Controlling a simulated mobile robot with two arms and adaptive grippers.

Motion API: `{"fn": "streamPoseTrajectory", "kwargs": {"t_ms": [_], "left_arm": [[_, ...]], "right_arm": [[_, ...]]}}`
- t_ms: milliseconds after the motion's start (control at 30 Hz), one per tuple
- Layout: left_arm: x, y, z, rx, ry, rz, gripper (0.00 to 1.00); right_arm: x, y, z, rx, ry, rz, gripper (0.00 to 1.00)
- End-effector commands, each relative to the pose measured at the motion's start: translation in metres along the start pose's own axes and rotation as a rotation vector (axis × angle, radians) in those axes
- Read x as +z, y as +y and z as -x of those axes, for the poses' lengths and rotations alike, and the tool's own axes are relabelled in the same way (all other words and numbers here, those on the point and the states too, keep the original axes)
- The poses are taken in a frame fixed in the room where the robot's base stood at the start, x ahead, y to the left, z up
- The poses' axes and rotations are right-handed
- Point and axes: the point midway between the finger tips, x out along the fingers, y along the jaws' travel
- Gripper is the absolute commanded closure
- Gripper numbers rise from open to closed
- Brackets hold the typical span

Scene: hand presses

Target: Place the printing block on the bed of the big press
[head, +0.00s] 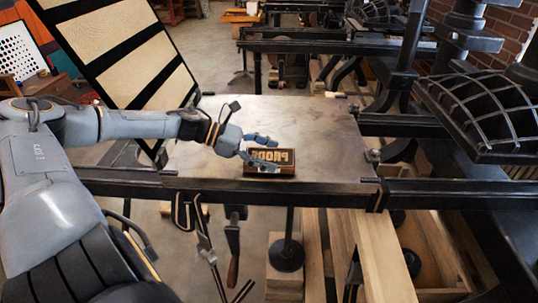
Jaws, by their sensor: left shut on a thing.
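The printing block (283,171) is a small dark brown slab with light raised lettering on top. It is at the front middle of the flat metal bed (326,140) of the big press, and appears to rest on it. My left gripper (262,154) reaches in from the left, with one finger behind the block and one over its front left part. It is shut on the block. The exact finger contact is hard to see. My right gripper is not in the view.
A tilted frame with pale panels (127,67) rises at the bed's left. The press's dark ribbed platen (485,112) hangs at the right. Black rails (440,193) run along the front, with wooden beams (382,250) below. The bed behind the block is clear.

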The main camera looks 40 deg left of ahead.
Motion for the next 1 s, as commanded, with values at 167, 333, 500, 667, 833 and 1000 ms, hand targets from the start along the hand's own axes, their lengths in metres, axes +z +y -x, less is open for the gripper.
{"fn": "streamPoseTrajectory", "kwargs": {"t_ms": [167, 333, 500, 667, 833, 1000], "left_arm": [[-0.0045, 0.0007, -0.0026, 0.002, -0.003, -0.004, 0.70], [-0.0047, 0.0005, -0.0028, 0.001, -0.003, -0.003, 0.70], [-0.0074, 0.0003, -0.0035, 0.001, -0.001, -0.002, 0.09], [-0.0074, 0.0002, -0.0035, 0.001, -0.001, -0.002, 0.02], [-0.0073, 0.0002, -0.0035, 0.001, -0.001, -0.002, 0.02], [-0.0049, 0.0001, 0.0010, 0.000, 0.001, -0.001, 0.02]], "right_arm": [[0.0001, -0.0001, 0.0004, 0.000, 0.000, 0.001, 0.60], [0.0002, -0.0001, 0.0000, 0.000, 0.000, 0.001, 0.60], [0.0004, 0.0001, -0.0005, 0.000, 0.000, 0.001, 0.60], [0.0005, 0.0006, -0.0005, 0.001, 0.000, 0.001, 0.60], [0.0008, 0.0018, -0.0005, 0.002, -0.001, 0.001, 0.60], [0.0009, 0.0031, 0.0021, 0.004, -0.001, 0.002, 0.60]]}}
